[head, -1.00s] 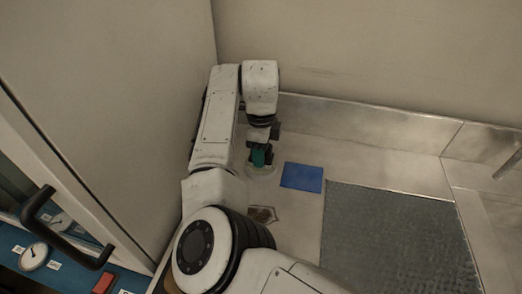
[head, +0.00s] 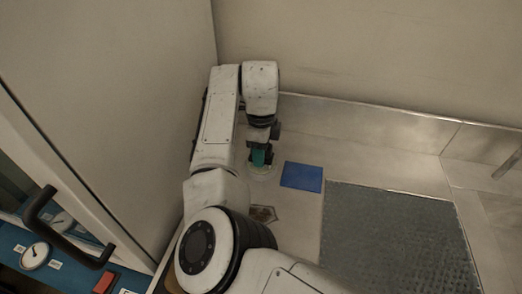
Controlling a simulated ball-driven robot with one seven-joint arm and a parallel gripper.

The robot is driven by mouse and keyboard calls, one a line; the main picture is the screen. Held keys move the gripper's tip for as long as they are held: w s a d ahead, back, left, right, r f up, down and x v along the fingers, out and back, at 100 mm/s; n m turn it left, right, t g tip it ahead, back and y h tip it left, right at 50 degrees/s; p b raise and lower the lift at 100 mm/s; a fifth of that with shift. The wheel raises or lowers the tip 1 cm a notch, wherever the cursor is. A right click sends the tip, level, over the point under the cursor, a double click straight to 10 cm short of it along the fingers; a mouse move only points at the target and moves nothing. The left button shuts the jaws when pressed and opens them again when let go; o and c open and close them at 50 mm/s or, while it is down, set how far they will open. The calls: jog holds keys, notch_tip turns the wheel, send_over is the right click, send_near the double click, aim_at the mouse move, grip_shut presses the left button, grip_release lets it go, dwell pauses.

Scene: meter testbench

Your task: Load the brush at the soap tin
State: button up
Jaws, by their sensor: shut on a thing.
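My gripper (head: 263,145) is at the far end of the bench, pointing down. It is shut on a green brush (head: 258,158), which stands roughly upright below it. The brush's lower end is over a pale round tin (head: 264,173), which I take for the soap tin. Whether the bristles touch the soap is too small to tell. My arm hides part of the tin's left side.
A blue square pad (head: 302,177) lies to the right of the tin. A dark brown patch (head: 263,214) is on the bench nearer me. A grey textured mat (head: 395,240) fills the right. A panel with a gauge (head: 34,256) and a black handle (head: 60,235) is at lower left.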

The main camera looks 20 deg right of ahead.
jog(key=shift+f, duration=0.1)
jog(key=shift+r+p, duration=3)
jog(key=shift+r, duration=0.55)
